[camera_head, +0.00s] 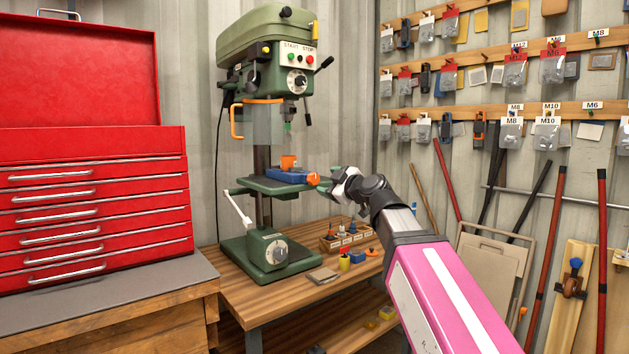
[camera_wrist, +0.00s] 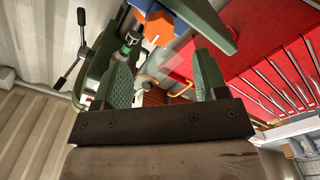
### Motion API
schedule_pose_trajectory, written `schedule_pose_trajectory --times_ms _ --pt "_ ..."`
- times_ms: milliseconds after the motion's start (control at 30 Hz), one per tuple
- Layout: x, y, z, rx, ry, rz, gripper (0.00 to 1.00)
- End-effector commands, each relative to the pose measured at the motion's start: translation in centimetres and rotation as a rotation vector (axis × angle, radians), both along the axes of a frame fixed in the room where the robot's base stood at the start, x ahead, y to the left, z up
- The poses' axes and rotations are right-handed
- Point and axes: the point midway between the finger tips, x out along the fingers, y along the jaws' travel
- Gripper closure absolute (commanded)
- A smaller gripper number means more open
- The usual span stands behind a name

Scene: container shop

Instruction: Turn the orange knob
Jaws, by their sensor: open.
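The orange knob (camera_head: 313,178) is on the right end of a small blue vise (camera_head: 288,175), which rests on the green drill press table (camera_head: 262,187). My gripper (camera_head: 338,186) is just right of the knob, with its fingers pointing toward it. In the wrist view the knob (camera_wrist: 158,27) shows near the top, beyond and between the green-padded fingertips, with the blue vise (camera_wrist: 180,15) behind it. My gripper (camera_wrist: 163,70) is open and nothing is between its fingers. It appears apart from the knob.
An orange cup-like piece (camera_head: 288,162) stands on the vise. The green drill press (camera_head: 268,60) rises above, with a white lever (camera_head: 236,208) at left. A red tool chest (camera_head: 90,200) is at left. Small blocks and a wooden rack (camera_head: 345,236) sit on the bench below.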

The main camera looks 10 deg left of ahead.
Motion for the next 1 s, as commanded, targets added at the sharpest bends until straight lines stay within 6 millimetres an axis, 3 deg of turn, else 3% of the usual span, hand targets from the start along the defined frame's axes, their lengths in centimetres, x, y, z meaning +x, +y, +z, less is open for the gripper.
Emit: schedule_pose_trajectory --times_ms 200,400,767,900,1000 --pt "3.0 3.3 0.1 0.000 0.002 0.001 0.34" --pt "4.7 5.3 0.0 0.000 0.001 0.001 0.34" --pt "5.0 5.8 -0.1 0.000 0.001 -0.001 0.34" --pt "5.0 5.8 0.0 0.000 0.001 -0.001 0.79" --pt "5.0 5.8 -0.1 0.000 0.001 -0.001 0.83"
